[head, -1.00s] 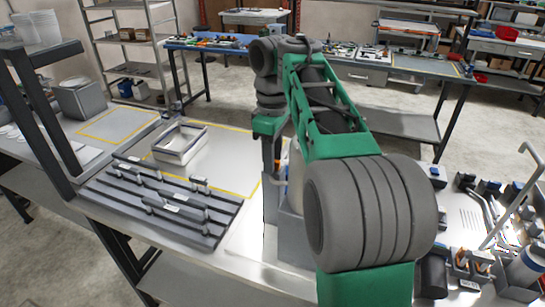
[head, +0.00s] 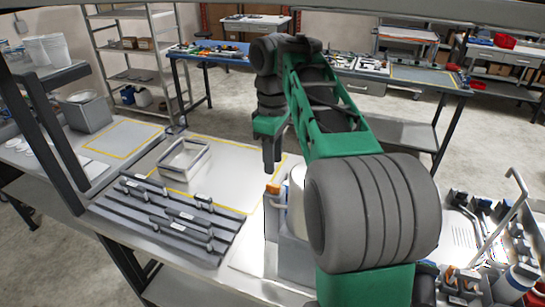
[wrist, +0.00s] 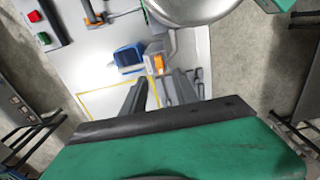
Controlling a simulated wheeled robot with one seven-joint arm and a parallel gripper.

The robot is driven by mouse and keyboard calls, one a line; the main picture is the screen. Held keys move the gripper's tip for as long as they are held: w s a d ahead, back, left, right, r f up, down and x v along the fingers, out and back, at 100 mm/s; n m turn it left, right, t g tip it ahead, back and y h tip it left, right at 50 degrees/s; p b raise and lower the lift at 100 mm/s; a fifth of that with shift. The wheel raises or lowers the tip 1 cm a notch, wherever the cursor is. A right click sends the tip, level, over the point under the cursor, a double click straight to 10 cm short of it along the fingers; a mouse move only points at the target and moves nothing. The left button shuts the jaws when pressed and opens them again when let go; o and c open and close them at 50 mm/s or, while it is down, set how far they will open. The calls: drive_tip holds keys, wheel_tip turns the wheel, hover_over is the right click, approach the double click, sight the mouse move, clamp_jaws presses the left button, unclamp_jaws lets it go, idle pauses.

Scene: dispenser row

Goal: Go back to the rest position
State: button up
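My gripper (head: 272,158) hangs fingers down over the bench, near the white cylinder (head: 297,190) and a small orange-topped item (head: 272,188). In the wrist view the two fingers of my gripper (wrist: 160,88) stand apart with nothing visible between them. My arm hides part of the bench to the right of the cylinder.
An open rectangular frame (head: 184,160) sits on the bench (head: 232,165) inside a yellow outline. Dark rails (head: 165,218) lie in front of it. A dark upright post (head: 55,140) stands at left. Bottles and tools (head: 490,245) crowd the right side.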

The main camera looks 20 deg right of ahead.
drive_tip(key=shift+r, duration=0.1)
drive_tip(key=s+a+m+t+p, duration=0.3)
drive_tip(key=s+a+m+p, duration=0.2)
drive_tip(key=s+a, duration=0.35)
drive_tip(key=s+f+m+t+b, duration=0.1)
drive_tip(key=s+f+m+b, duration=0.2)
drive_tip(key=f, duration=0.6)
drive_tip(key=shift+s+a+m+t, duration=0.4)
drive_tip(key=shift+s+a, duration=0.05)
drive_tip(key=shift+s, duration=0.4)
drive_tip(key=shift+f, duration=0.1)
